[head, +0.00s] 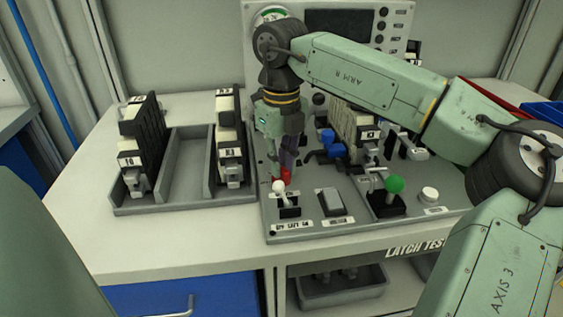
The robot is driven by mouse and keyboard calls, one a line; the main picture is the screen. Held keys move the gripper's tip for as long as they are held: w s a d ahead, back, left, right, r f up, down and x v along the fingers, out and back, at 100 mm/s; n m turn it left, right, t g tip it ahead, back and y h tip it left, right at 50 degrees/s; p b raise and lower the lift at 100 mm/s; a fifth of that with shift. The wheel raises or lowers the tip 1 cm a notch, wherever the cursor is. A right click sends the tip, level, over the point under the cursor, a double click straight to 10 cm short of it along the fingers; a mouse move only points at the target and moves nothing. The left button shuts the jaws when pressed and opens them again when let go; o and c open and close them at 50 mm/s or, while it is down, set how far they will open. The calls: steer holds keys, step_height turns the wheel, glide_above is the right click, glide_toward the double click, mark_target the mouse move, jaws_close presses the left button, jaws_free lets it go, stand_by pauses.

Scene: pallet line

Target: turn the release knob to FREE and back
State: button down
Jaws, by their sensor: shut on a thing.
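My gripper (283,168) points down over the left part of the grey test panel (300,232). Its fingers are shut on a red knob (286,175), which seems to be the release knob. Only a little of the red shows between and below the fingertips. The fingers hide the rest, so I cannot tell which way the knob is turned. I cannot make out a FREE mark.
A white-tipped lever (279,187) stands just in front of the fingertips. A rocker switch (330,201), a green-knobbed lever (393,185) and a white button (429,194) are to the right. A blue handle (332,148) is close by. A grey tray (183,196) holding black-and-white modules stands left.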

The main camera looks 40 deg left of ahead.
steer(key=c, duration=1.6)
jaws_free()
step_height(320, 180, up, 12)
